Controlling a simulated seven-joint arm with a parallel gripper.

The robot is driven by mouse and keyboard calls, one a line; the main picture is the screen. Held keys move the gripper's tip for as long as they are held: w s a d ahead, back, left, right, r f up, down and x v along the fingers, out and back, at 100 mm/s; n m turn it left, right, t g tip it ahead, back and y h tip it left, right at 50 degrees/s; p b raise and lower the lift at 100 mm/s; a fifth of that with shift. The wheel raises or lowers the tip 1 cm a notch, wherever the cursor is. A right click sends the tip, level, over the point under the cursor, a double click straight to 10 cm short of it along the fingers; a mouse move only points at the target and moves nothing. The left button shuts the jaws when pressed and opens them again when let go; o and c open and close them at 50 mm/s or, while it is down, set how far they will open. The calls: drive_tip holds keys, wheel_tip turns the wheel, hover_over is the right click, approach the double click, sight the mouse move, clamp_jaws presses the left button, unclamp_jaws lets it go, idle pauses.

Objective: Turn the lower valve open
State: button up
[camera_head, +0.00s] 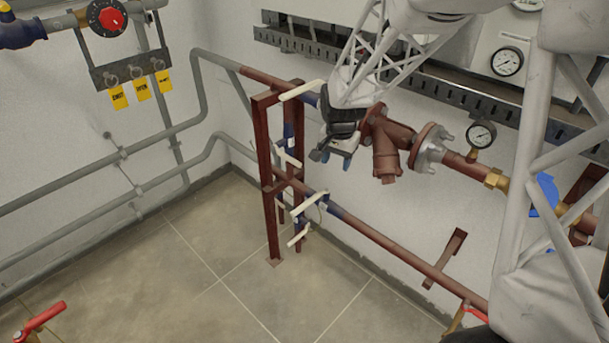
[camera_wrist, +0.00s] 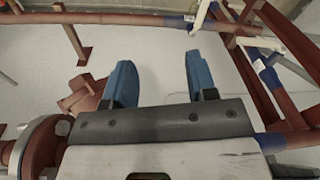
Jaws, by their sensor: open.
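Several cream lever handles sit on the red pipe stand in the head view: an upper one (camera_head: 301,90), a middle one (camera_head: 288,157), one on the lower pipe (camera_head: 309,203) and the lowest one (camera_head: 299,236). I cannot tell which is the lower valve. My gripper (camera_head: 333,160) is in front of the stand's right side, higher in the picture than the lower handles and apart from them. In the wrist view my gripper (camera_wrist: 161,78) has its two blue fingers spread with nothing between. A pale handle (camera_wrist: 203,14) shows beyond the right finger.
The red frame (camera_head: 265,180) stands left of my gripper. A flanged red pipe fitting (camera_head: 388,155) is close on its right. The lower red pipe (camera_head: 400,250) runs to the lower right. A red-handled valve (camera_head: 42,320) is at bottom left. The tiled floor (camera_head: 200,260) is mostly clear.

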drive_tip(key=w+a+f+m, duration=0.2)
drive_tip(key=w+a+f, duration=0.2)
drive_tip(key=w+f, duration=0.5)
drive_tip(key=m+g, duration=0.1)
hover_over(306, 202)
wheel_tip(306, 202, down, 13)
drive_tip(key=shift+f, duration=0.15)
drive_tip(key=shift+s+f, duration=0.1)
drive_tip(key=shift+f, duration=3.8)
clamp_jaws()
